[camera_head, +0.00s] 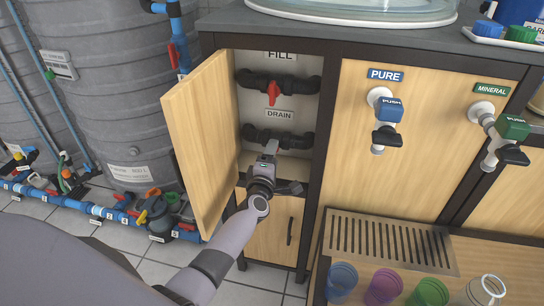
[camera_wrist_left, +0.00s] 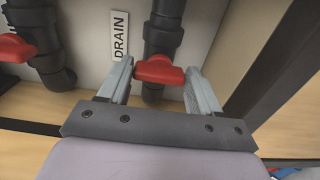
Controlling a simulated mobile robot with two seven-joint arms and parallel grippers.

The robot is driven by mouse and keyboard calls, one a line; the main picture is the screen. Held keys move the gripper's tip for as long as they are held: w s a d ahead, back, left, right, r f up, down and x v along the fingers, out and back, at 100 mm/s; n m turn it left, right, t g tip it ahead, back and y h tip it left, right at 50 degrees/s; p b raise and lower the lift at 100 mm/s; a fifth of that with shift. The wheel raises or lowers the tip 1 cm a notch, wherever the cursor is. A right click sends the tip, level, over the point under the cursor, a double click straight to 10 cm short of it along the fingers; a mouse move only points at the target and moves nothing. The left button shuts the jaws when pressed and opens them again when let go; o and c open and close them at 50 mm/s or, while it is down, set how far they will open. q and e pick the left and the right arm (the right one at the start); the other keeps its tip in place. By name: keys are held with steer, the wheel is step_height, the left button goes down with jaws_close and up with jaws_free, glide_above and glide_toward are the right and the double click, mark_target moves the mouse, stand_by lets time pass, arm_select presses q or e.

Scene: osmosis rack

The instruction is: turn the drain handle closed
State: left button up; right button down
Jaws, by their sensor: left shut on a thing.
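The drain handle (camera_wrist_left: 160,70) is a red lever on a black pipe (camera_wrist_left: 163,30) beside the DRAIN label (camera_head: 279,115). In the left wrist view it sits between the two grey fingers of my left gripper (camera_wrist_left: 160,82) and lies roughly across the pipe. My left gripper is shut on it. In the head view my left gripper (camera_head: 268,150) reaches into the open cabinet at the lower pipe and mostly hides the handle. My right gripper is not in view.
A red fill handle (camera_head: 273,93) sits on the upper pipe (camera_head: 300,84). The open cabinet door (camera_head: 203,140) stands left of my arm. PURE (camera_head: 388,110) and MINERAL (camera_head: 512,128) taps are to the right, with coloured cups (camera_head: 385,286) below. Grey tanks (camera_head: 110,80) stand at left.

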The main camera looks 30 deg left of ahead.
arm_select(q)
steer(key=o, duration=1.1)
steer(key=shift+c, duration=0.2)
steer(key=shift+s, duration=0.1)
steer(key=p+v, duration=0.3)
steer(key=v, duration=0.4)
steer(key=shift+p, duration=0.3)
